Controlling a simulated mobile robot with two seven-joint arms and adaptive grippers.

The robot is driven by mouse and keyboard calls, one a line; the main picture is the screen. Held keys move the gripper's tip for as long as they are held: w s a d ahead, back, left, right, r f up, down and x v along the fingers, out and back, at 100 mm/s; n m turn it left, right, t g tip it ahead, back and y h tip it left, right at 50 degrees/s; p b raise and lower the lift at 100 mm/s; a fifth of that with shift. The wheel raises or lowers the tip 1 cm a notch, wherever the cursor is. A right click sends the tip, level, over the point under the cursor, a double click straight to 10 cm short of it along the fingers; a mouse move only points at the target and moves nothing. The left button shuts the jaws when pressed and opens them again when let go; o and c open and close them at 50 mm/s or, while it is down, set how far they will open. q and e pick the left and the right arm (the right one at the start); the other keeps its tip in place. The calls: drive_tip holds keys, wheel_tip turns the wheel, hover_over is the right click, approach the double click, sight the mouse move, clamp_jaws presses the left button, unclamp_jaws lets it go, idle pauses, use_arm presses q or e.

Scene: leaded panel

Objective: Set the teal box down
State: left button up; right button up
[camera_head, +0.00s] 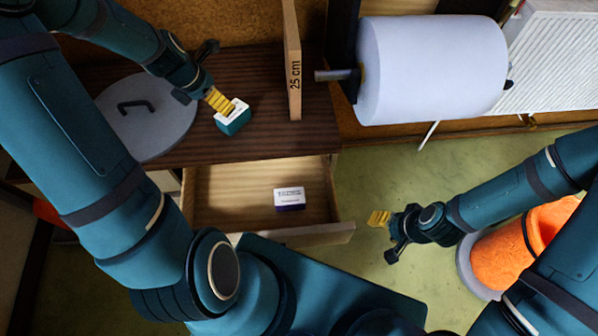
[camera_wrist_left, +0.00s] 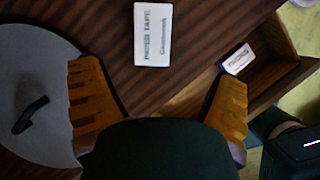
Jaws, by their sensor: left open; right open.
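The teal box (camera_head: 233,122) has a white label on top and rests on the dark wooden top (camera_head: 180,148), near its front edge. In the left wrist view the label of the teal box (camera_wrist_left: 152,35) lies ahead of the fingertips, clear of both yellow fingers. My left gripper (camera_head: 221,101) is open right beside the box in the head view; whether it touches is hard to tell there. It also shows open and empty in the left wrist view (camera_wrist_left: 160,75). My right gripper (camera_head: 380,218) is open and empty, right of the drawer.
An open drawer (camera_head: 225,207) below the top holds a dark purple box (camera_head: 289,197) with a white label. A grey lid with a handle (camera_head: 155,120) lies left. An upright "25 cm" board (camera_head: 293,60), a large white roll (camera_head: 430,70) and an orange bucket (camera_head: 500,248) stand right.

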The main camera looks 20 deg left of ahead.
use_arm(q)
drive_tip(key=d+f+m, duration=0.3)
drive_tip(key=d+m, duration=0.1)
drive_tip(key=d+f+m+g, duration=0.1)
drive_tip(key=d+f+m, duration=0.2)
drive_tip(key=d+m, duration=0.1)
drive_tip(key=d+f+m+h, duration=0.1)
drive_tip(key=d+f+m, duration=0.3)
drive_tip(key=d, duration=0.2)
drive_tip(key=shift+s+f+m, duration=0.1)
drive_tip(key=shift+s+m, duration=0.1)
drive_tip(key=shift+m, duration=0.1)
drive_tip(key=s+d+f+m+g, duration=0.1)
drive_tip(key=s+d+f+m, duration=0.2)
drive_tip(key=d+m, duration=0.5)
drive_tip(key=s+d+f+m+h, duration=0.1)
drive_tip(key=s+d+f+m, duration=0.3)
drive_tip(key=d+m, duration=0.4)
drive_tip(key=shift+s+m+g+h, duration=0.35)
drive_tip(key=shift+s+m, duration=0.25)
drive_tip(key=shift+s, duration=0.2)
drive_tip(key=shift+d+f, duration=0.1)
